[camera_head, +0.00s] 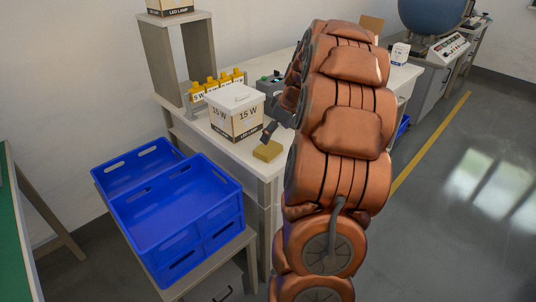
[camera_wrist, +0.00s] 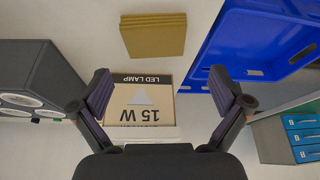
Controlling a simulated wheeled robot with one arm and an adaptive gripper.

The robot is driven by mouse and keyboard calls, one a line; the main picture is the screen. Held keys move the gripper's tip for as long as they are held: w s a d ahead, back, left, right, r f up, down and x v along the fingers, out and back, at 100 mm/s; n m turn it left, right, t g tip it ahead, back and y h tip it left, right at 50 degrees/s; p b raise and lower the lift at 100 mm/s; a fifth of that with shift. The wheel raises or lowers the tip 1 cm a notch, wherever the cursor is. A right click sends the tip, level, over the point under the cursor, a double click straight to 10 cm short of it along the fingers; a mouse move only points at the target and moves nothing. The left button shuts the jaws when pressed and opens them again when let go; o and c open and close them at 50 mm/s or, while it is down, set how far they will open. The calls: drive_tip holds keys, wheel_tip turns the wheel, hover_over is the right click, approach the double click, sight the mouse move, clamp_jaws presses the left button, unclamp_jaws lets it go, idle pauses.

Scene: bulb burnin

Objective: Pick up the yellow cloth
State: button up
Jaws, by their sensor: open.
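The yellow cloth (camera_head: 268,150) lies folded near the front edge of the white workbench (camera_head: 291,142), just right of the 15 W lamp box (camera_head: 236,119). In the wrist view the cloth (camera_wrist: 153,35) is a flat stack of layers beyond my fingertips, at the top centre. My gripper (camera_wrist: 160,80) is open and empty, its two dark fingers spread apart. In the head view, part of my gripper (camera_head: 270,131) shows just behind the cloth, next to the box; my arm hides the rest. The fingers appear apart from the cloth.
In the wrist view, the lamp box (camera_wrist: 138,108) appears upside down between the fingers. Blue crates (camera_head: 185,205) stand on a lower table in front of the bench. Clear floor lies right.

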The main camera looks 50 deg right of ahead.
sight(269, 147)
drive_tip(key=shift+w+d+f, duration=0.15)
drive_tip(key=shift+d+f, duration=0.15)
drive_tip(key=shift+f, duration=0.2)
drive_tip(key=shift+p+x, duration=0.65)
drive_tip(key=shift+x, duration=2.75)
drive_tip(key=shift+w+r, duration=0.1)
drive_tip(key=shift+c, duration=0.3)
